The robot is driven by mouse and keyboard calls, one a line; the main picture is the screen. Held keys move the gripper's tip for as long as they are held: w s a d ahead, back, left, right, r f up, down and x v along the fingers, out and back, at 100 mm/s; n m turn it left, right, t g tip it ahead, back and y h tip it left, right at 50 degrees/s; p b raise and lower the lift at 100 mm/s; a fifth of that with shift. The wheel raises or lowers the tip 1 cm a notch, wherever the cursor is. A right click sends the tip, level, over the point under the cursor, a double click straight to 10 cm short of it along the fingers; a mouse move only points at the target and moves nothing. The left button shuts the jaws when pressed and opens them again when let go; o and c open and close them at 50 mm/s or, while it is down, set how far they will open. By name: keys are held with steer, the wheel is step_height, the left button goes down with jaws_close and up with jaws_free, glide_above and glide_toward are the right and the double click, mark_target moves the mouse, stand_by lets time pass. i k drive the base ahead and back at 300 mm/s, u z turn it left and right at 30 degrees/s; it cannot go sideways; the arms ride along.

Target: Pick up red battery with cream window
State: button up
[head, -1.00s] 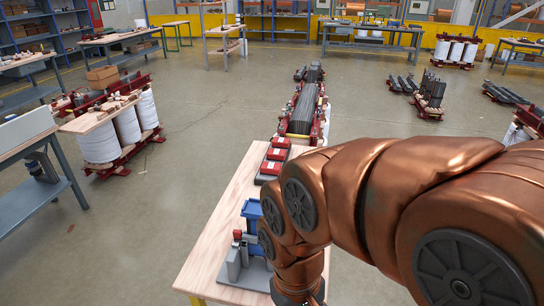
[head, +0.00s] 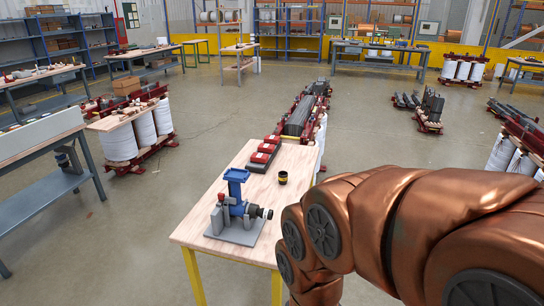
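Several red blocks (head: 264,157) sit in a row on a dark grey tray (head: 253,167) at the far end of the wooden table. They have pale marks on top, but they are too small for me to tell which one has a cream window. My copper-coloured arm fills the lower right and reaches down beside the table's right side. My gripper is below the picture's bottom edge, so its state is hidden.
A blue and grey fixture (head: 238,207) stands on the near part of the wooden table (head: 205,215). A small black cup with a yellow band (head: 283,178) stands right of centre. A long rack of dark bars (head: 300,118) lies beyond the table.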

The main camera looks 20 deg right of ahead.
mark_target(263, 148)
steer(key=z, duration=1.45)
steer(key=i, duration=3.35)
steer(key=u, duration=3.25)
